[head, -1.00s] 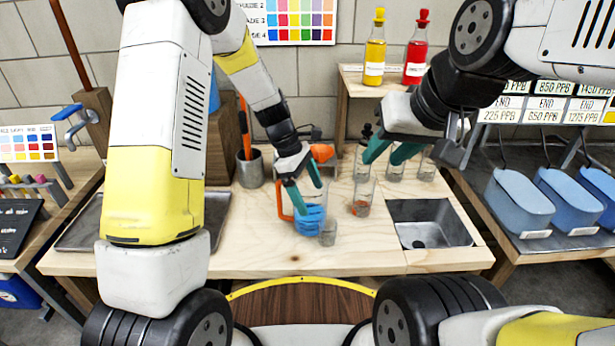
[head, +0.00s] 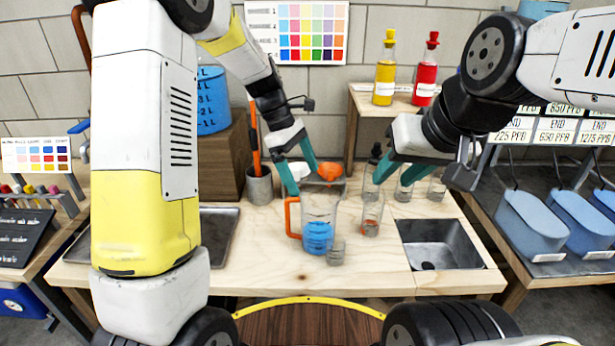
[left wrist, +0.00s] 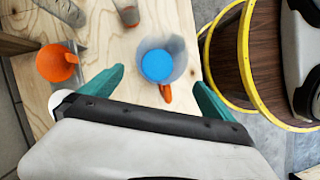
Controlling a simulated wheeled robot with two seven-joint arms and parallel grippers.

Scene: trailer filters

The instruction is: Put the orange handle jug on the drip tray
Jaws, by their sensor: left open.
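The clear jug (head: 318,236) with an orange handle (head: 291,217) and blue liquid stands upright on the wooden bench; its handle points left in the head view. In the left wrist view the jug (left wrist: 160,66) is seen from above, between and beyond the finger lines. My left gripper (head: 305,181) is open and empty, above and behind the jug, apart from it. My right gripper (head: 390,181) looks open and empty near the small glasses. A shallow grey metal tray (head: 218,238), probably the drip tray, lies at the bench's left, partly hidden by my left arm.
An orange funnel (head: 330,171) is behind the jug. A grey pot (head: 259,186) stands behind left. A sink (head: 440,243) is right. The front middle bench is clear.

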